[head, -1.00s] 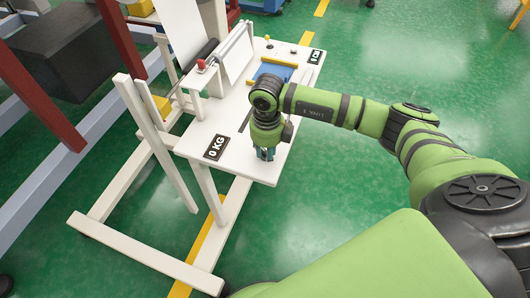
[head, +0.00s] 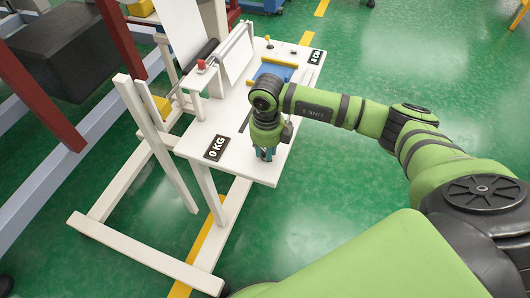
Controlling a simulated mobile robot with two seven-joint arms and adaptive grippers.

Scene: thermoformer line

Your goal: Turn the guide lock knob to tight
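My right gripper (head: 264,154) points down at the near right part of the white table (head: 238,158). Its fingertips are small and partly hidden by the wrist, and a teal part shows between or on them. I cannot tell whether it is open or shut, or whether it touches anything. The guide lock knob cannot be made out for certain; it may be hidden under the gripper. A dark slot (head: 244,123) runs in the table top just left of the wrist. My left gripper is not in view.
A "0 KG" sign (head: 216,148) lies at the table's near left edge, another sign (head: 316,57) at the far right. A red button (head: 201,64), a blue plate (head: 272,72) with yellow bars and a roller with white film stand behind. Green floor is free at right.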

